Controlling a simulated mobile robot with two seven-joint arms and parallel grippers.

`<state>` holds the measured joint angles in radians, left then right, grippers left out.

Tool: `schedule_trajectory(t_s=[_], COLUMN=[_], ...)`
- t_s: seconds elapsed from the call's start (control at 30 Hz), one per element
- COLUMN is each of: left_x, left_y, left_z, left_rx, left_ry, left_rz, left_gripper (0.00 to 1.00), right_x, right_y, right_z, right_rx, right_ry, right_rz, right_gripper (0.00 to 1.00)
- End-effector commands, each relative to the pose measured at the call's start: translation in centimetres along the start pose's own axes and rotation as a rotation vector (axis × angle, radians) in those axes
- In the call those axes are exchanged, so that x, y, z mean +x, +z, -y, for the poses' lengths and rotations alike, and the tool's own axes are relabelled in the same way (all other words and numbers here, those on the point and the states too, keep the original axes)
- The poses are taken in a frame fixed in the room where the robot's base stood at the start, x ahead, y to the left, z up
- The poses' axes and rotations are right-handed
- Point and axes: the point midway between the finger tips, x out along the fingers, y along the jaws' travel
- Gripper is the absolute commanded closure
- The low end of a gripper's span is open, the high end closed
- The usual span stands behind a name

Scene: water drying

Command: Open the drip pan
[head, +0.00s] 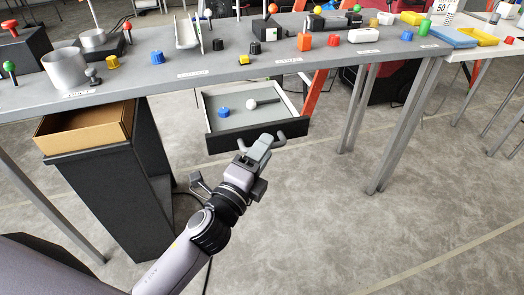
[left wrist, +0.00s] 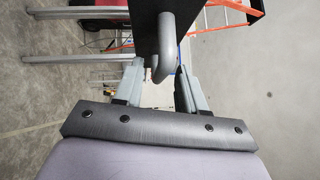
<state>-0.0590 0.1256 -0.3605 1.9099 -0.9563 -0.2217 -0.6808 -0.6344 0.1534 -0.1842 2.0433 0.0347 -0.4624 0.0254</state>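The drip pan appears to be the shallow dark-walled, grey-floored tray (head: 234,118) hanging under the tabletop like a drawer. It stands out from under the front edge, so its inside shows. A grey hook-like handle (head: 282,138) is on its front wall. My left gripper (head: 265,143) is at this front wall, by the handle. In the left wrist view, the curved handle (left wrist: 167,48) lies at the gap between the two spread fingers of my left gripper (left wrist: 158,80). I cannot tell whether they touch it. My right gripper is out of view.
The pan holds a blue knob (head: 223,112) and a white ball (head: 251,106) with a dark stem. The long grey table (head: 160,72) carries cups, knobs and blocks. A cardboard box (head: 85,129) sits on a black stand at left. Table legs (head: 405,125) stand at right; the floor in front is clear.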

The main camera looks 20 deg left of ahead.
Motion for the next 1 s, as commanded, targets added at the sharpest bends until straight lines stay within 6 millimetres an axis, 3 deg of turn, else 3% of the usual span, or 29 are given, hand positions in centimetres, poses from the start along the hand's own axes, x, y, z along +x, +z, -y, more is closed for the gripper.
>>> schedule_trajectory(t_s=[0.27, 0.7, 1.0], left_x=[-0.9, -6.2, -7.2], left_y=[0.0, 0.0, 0.0], left_z=[-0.1, -0.1, 0.0], left_rx=[0.0, -0.001, 0.0], left_ry=[0.002, 0.001, 0.0], left_rz=[-0.001, 0.001, 0.0], left_gripper=[0.6, 0.6, 0.6], right_x=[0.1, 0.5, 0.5], right_y=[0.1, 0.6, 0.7], right_z=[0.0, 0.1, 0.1], right_rx=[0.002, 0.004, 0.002], right_ry=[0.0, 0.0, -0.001], right_rz=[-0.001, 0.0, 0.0], right_gripper=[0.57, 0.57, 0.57])
